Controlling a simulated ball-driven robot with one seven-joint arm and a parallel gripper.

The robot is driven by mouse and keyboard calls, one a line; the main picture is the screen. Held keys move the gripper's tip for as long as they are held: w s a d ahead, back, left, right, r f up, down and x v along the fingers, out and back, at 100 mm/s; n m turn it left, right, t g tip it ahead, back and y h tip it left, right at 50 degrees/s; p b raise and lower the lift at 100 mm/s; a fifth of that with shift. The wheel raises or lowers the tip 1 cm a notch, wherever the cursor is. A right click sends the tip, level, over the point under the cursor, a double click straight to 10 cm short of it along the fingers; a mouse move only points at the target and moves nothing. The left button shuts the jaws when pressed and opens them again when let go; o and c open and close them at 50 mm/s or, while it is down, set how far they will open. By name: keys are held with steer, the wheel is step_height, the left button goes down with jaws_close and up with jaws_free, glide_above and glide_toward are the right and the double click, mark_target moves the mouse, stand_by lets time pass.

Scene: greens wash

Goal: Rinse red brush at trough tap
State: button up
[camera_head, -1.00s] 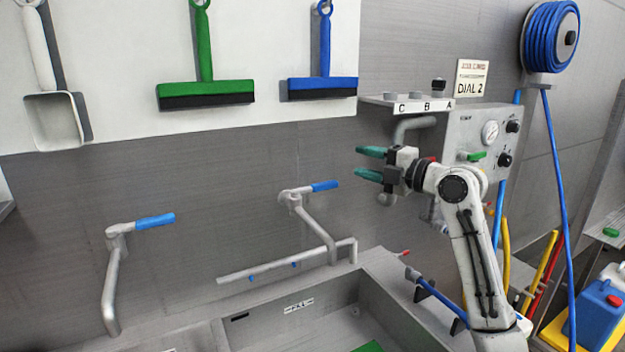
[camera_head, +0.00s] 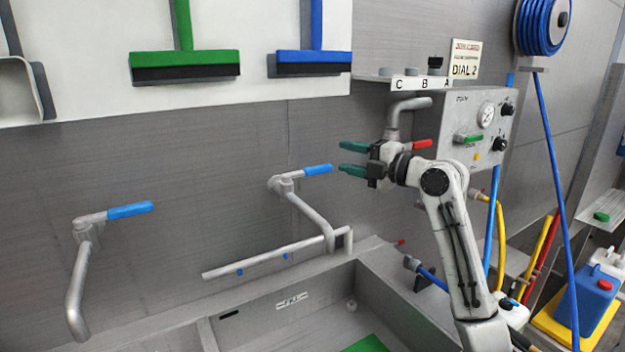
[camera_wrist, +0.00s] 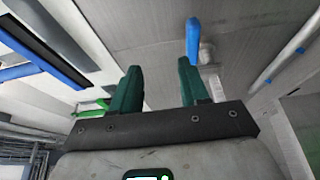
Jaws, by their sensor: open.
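No red brush can be made out in either view. My gripper (camera_head: 342,158) is open and empty, its two green fingers pointing left in the head view. The fingertips appear just right of the blue lever (camera_head: 317,169) of the middle tap (camera_head: 300,200), with a gap in the picture. The trough (camera_head: 372,288) lies below, its front part cut off by the frame. In the wrist view, nothing is between the fingers (camera_wrist: 159,70). A blue lever (camera_wrist: 193,38) shows past the right finger there.
A second blue-lever tap (camera_head: 85,245) is at left. A thin bar (camera_head: 265,258) runs above the trough's back edge. Behind my gripper are a pipe with a red lever (camera_head: 422,144) and a control box (camera_head: 480,130). Green (camera_head: 185,66) and blue (camera_head: 313,62) squeegees hang above.

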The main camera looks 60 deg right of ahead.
steer(key=b, duration=0.4)
glide_toward(322, 171)
steer(key=w, duration=0.2)
steer(key=w+p, duration=0.1)
steer(key=w, duration=0.2)
steer(key=w+d+p, duration=0.1)
steer(key=w, duration=0.3)
steer(key=w+d+p, duration=0.1)
steer(key=w+p, duration=0.1)
steer(key=w, duration=0.2)
steer(key=shift+d, duration=0.15)
steer(key=shift+s, duration=0.1)
jaws_close()
